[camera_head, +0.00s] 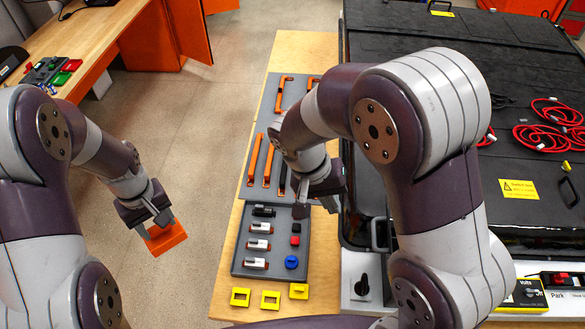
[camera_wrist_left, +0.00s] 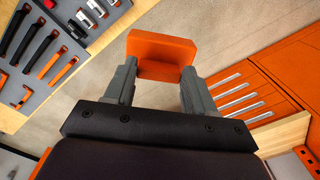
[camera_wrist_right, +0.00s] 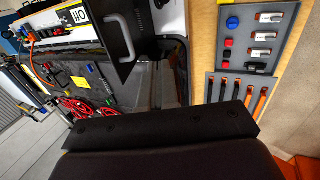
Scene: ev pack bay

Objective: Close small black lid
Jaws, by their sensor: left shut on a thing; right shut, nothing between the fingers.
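The small black lid (camera_wrist_right: 128,45) stands open in the right wrist view, a dark panel with a silver handle beside a white-edged box. In the head view, a dark panel with a handle (camera_head: 380,234), likely the same lid, shows partly behind my right arm. My right gripper (camera_head: 316,206) is shut and empty, to the left of that panel and above the tool board; its fingertips are not clear in its own wrist view. My left gripper (camera_head: 155,222) is shut on an orange block (camera_head: 166,239), held above bare floor; the block also shows in the left wrist view (camera_wrist_left: 160,52).
A grey tray (camera_head: 240,262) with cylinders and coloured caps lies on the wooden table, with several yellow pieces (camera_head: 270,299) in front. The large black battery pack (camera_head: 430,30) with red cables (camera_head: 550,138) fills the right. Floor (camera_head: 205,130) lies between the benches.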

